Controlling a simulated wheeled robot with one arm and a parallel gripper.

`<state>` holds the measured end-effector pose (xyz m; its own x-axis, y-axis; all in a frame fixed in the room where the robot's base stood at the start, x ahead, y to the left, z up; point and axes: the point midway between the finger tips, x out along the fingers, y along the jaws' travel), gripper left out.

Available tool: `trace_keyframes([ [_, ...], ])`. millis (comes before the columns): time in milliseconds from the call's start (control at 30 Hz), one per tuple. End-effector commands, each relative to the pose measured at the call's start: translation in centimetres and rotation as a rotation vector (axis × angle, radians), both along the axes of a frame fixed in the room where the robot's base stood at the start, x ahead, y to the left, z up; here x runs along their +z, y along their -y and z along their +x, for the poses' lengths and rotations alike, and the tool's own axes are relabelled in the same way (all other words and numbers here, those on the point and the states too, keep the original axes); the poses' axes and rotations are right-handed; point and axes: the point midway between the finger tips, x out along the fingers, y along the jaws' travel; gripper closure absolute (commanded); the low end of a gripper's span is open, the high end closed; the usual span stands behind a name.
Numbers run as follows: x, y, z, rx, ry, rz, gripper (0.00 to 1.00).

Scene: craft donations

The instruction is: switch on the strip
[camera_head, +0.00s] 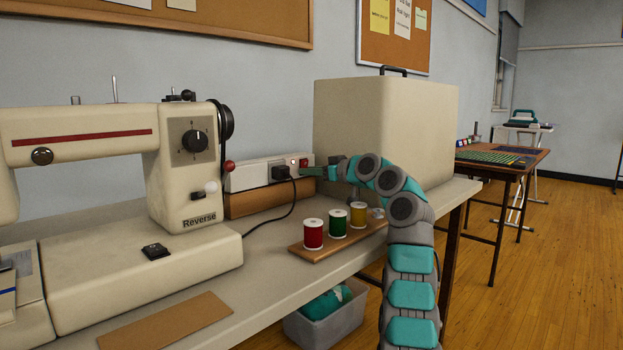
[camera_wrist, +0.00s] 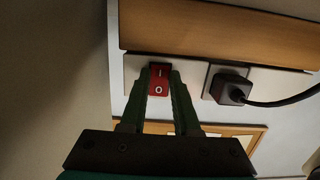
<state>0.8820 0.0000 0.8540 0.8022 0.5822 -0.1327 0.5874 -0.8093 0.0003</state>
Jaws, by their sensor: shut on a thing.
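The white power strip (camera_head: 255,176) is fixed on a wooden block beside the sewing machine; its pale face also shows in the wrist view (camera_wrist: 190,82). A red rocker switch (camera_wrist: 159,86) marked with a line and an O sits at one end of the strip. My gripper (camera_wrist: 161,76) has one green finger on each side of the switch and is shut on it. In the head view my gripper (camera_head: 305,172) reaches the strip's right end. Which side of the rocker is pressed I cannot tell. A black plug (camera_wrist: 232,88) sits in a socket beside the switch.
The sewing machine (camera_head: 185,165) stands left of the strip and a large beige case (camera_head: 385,125) stands to the right. Red, green (camera_head: 338,222) and yellow thread spools stand on a wooden board in front. A black cord (camera_head: 290,210) runs from the plug across the table.

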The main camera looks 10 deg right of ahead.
Motion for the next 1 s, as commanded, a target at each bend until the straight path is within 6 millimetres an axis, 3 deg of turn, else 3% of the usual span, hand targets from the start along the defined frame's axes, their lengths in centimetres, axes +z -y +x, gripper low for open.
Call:
trace_keyframes([
  [233,0.0,0.0,0.0,0.001,-0.001,0.0,1.0],
  [267,0.0,0.0,0.0,0.001,-0.001,0.0,0.67],
  [500,0.0,0.0,0.0,0.0,-0.001,-0.001,0.4],
  [1000,1.0,-0.1,0.0,0.001,-0.053,-0.039,0.4],
])
